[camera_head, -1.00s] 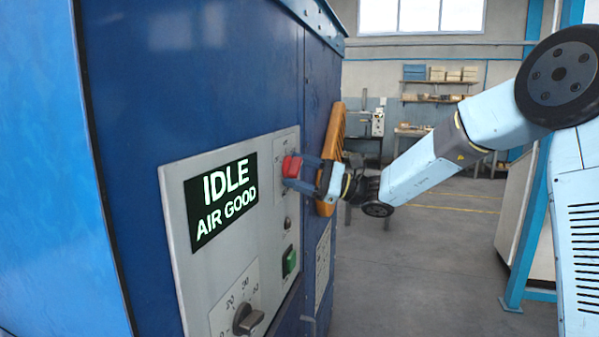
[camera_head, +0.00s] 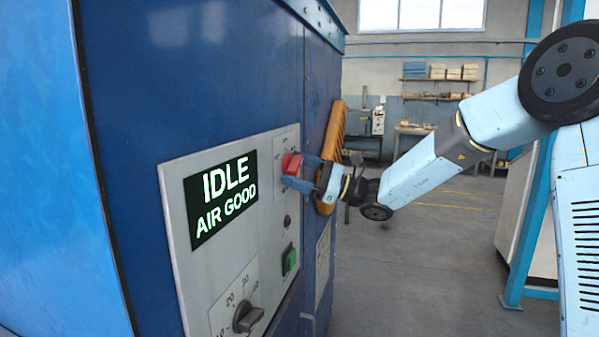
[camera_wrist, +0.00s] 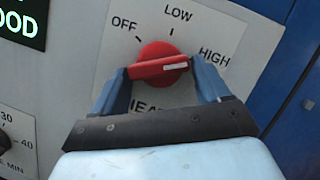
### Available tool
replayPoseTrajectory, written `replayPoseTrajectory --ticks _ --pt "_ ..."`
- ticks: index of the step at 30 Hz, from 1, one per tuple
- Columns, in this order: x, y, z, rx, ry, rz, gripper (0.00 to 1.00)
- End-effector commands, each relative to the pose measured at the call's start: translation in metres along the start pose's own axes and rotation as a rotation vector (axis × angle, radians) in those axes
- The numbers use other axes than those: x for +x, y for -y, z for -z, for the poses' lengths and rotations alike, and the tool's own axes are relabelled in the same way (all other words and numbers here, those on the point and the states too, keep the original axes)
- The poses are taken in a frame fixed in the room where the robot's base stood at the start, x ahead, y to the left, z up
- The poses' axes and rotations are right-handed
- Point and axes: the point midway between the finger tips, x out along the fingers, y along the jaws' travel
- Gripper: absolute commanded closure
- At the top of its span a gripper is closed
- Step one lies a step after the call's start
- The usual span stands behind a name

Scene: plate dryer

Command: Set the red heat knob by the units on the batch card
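The red heat knob (camera_wrist: 158,62) is on the grey panel (camera_head: 180,213), among the marks OFF, LOW and HIGH. It also shows in the head view (camera_head: 291,164). The white line on its bar points right, about at the HIGH mark. My gripper (camera_wrist: 160,68) has one blue finger at each end of the knob's bar. Both fingertips appear to touch it. In the head view, my gripper (camera_head: 302,173) reaches the knob from the right. A pale sheet (camera_head: 322,266) on the blue front, perhaps the batch card, is too small and oblique to read.
A display (camera_head: 220,197) reads IDLE, AIR GOOD. A green button (camera_head: 289,259) and a dark numbered dial (camera_head: 248,318) are below the heat knob. An orange handle (camera_head: 335,130) stands out just behind my gripper. The floor to the right is open.

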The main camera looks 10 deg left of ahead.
Motion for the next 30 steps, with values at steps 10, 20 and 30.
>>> replayPoseTrajectory --ticks 10,20,30 --pt "0.0 0.001 0.0 -0.002 0.0 0.001 0.11" --pt "-0.034 0.001 0.001 -0.002 -0.003 0.003 0.11" --pt "-0.1 0.001 0.001 -0.001 -0.002 0.004 0.11"
